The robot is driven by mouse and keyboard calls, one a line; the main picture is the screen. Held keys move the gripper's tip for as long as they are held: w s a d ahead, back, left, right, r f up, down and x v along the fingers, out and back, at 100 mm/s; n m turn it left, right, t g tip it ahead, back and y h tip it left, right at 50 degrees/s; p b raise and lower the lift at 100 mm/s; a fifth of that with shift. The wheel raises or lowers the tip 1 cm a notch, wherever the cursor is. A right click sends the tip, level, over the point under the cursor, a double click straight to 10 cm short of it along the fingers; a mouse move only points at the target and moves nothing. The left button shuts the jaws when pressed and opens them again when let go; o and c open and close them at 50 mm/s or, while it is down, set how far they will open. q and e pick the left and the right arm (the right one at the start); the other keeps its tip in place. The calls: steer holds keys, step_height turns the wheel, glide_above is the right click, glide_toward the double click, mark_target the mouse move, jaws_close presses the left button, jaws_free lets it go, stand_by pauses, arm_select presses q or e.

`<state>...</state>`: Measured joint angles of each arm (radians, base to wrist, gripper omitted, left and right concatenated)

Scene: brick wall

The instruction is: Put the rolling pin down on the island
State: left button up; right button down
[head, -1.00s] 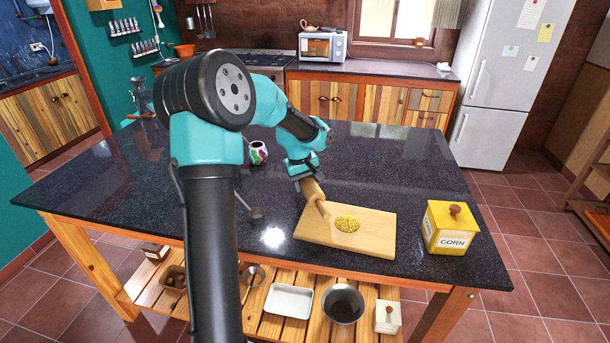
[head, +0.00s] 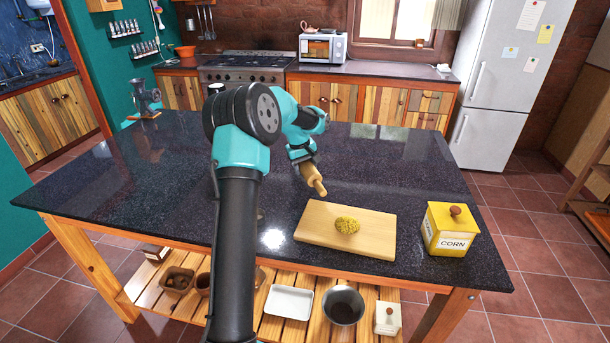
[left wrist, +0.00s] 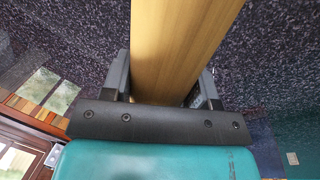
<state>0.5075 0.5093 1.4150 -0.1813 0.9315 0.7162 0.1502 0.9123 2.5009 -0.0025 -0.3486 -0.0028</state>
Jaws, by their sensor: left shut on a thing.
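The wooden rolling pin (head: 313,178) is just behind the cutting board in the head view, tilted with its near handle pointing down towards the board. My left gripper (head: 302,158) is shut on it; in the left wrist view the fingers (left wrist: 165,85) sit on both sides of the pin's body (left wrist: 182,45). The pin's far end is hidden by the gripper. The dark speckled island (head: 120,195) lies beneath; I cannot tell whether the pin touches it. My right gripper is not in view.
A metal grinder (head: 145,100) is at the island's far left corner. The island top is clear behind the board and at far right.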

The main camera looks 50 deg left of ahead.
mark_target(305, 182)
arm_select(q)
steer(key=shift+f, duration=2.4)
steer(key=o, duration=0.9)
steer(key=shift+d+f, duration=0.1)
steer(key=shift+f, duration=0.05)
steer(key=shift+o, duration=0.4)
steer(key=shift+s, duration=0.1)
steer(key=shift+f, duration=0.1)
steer(key=r, duration=0.4)
steer(key=s+r, duration=0.1)
steer(key=r, duration=0.4)
steer(key=s+a+r, duration=0.1)
steer(key=r, duration=0.3)
steer(key=shift+r, duration=0.3)
